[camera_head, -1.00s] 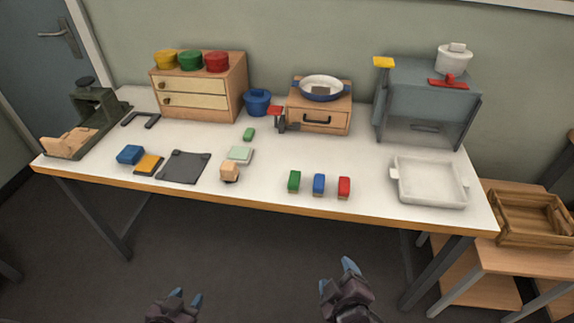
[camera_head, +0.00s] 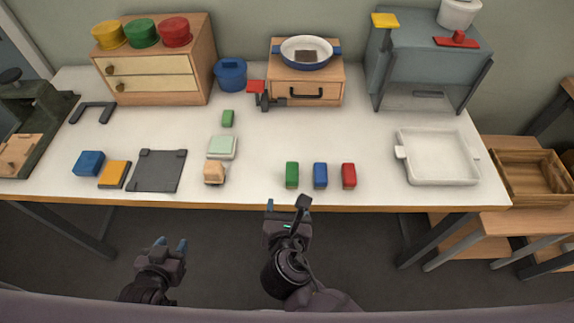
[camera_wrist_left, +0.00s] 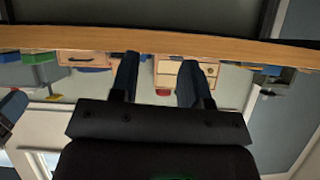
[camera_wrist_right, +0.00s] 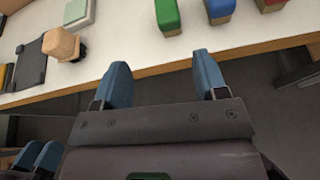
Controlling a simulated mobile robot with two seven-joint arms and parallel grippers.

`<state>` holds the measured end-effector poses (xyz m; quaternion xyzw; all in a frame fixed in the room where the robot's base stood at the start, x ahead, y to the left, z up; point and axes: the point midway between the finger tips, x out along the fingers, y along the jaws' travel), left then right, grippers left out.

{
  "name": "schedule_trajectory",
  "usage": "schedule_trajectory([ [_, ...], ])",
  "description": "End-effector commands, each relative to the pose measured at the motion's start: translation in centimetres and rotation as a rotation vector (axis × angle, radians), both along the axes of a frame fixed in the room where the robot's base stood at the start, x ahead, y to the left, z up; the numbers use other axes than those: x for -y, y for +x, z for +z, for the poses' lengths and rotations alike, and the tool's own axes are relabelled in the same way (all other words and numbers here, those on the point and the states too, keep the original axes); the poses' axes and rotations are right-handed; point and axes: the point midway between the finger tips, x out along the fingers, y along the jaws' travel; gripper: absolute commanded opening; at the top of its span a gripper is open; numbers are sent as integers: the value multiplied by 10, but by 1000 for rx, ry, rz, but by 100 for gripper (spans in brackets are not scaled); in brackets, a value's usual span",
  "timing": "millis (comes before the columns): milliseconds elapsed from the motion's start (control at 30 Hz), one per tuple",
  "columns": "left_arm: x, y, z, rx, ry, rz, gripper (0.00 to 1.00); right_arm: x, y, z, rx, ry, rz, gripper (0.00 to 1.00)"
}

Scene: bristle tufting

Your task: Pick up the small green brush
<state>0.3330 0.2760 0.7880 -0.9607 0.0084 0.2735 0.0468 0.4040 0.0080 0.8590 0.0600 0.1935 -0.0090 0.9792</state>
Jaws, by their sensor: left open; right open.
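A small green brush (camera_head: 292,174) stands near the table's front edge, left of a blue brush (camera_head: 320,175) and a red brush (camera_head: 348,175). In the right wrist view the green brush (camera_wrist_right: 168,14) shows a tan lower part, at the top. My right gripper (camera_head: 286,206) is open and empty, just in front of the table edge below the green brush, apart from it. My left gripper (camera_head: 171,244) is open and empty, lower left, in front of the table.
A tan block (camera_head: 214,172), pale green pad (camera_head: 222,147), dark plate (camera_head: 159,171), yellow block (camera_head: 114,174) and blue block (camera_head: 89,163) are left of the brushes. A white tray (camera_head: 438,180) is at right. Drawer cabinets (camera_head: 154,88) stand behind. The tabletop behind the brushes is clear.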

Motion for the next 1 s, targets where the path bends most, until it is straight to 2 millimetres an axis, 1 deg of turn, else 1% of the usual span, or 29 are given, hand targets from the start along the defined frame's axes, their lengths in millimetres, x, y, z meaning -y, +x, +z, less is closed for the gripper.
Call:
schedule_trajectory([
  [100,-1,-9,-4,-16,-1,4,43,2,-1,-1,-4,-84,27,66],
  [233,-2,-17,-9,-34,-1,8,43,1,4,-3,-4,-117,41,66],
  [500,-1,-14,-15,-32,-1,7,43,2,38,-18,-5,-118,42,66],
  [600,-1,-13,-16,-30,-1,5,43,2,47,-21,-5,-117,42,66],
  [833,0,-10,-17,-25,-2,4,43,4,60,-26,-5,-116,41,66],
  [1000,0,-11,-23,-30,0,4,43,10,81,-36,-6,-115,41,66],
])
